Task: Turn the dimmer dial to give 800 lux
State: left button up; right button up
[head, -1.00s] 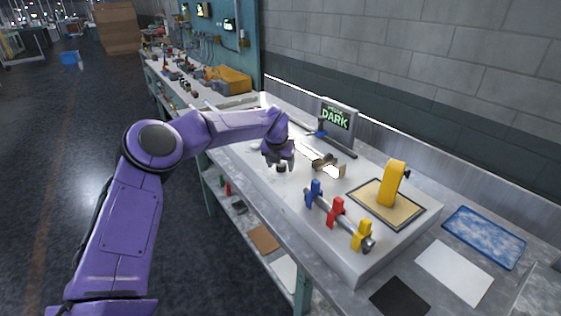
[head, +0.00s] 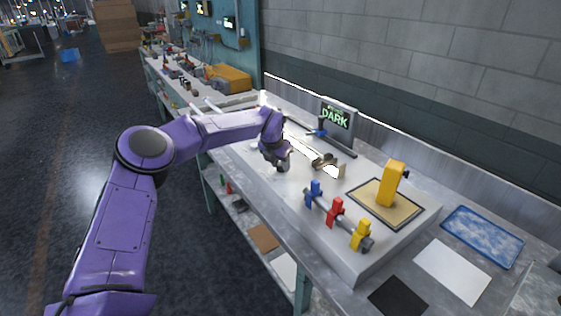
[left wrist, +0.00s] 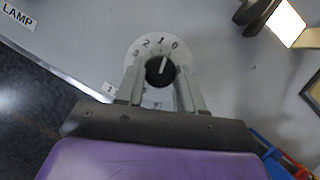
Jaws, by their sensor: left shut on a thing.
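The dimmer dial (left wrist: 157,74) is a round black knob with a white pointer line, set in a white disc (left wrist: 145,45) marked 0, 1, 2, 3. The pointer aims up, close to the 0 and 1 marks. My left gripper (head: 281,164) is over the bench panel; in the left wrist view its two fingers (left wrist: 160,80) are closed on the dial's sides. In the head view the gripper hides the dial. A grey display (head: 336,116) behind reads DARK in green; its smaller top line is too small to read. My right gripper is out of view.
Blue, red (head: 336,212) and yellow clips on a rod stand on the panel's near side. A yellow block (head: 391,183) stands on a tan pad to the right. Small metal and glass parts (head: 322,161) lie close right of the gripper. A LAMP label shows in the wrist view.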

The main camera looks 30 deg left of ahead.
pick_arm(q)
jog(key=shift+a+r+m+h+p, duration=0.15)
jog(key=shift+m+h+p, duration=0.35)
jog(key=shift+m, duration=1)
jog(key=o, duration=1)
jog(key=shift+o, duration=0.2)
jog(key=b+v, duration=0.3)
jog(key=v, duration=0.7)
jog(key=shift+r, duration=0.15)
jog(key=shift+a, duration=0.15)
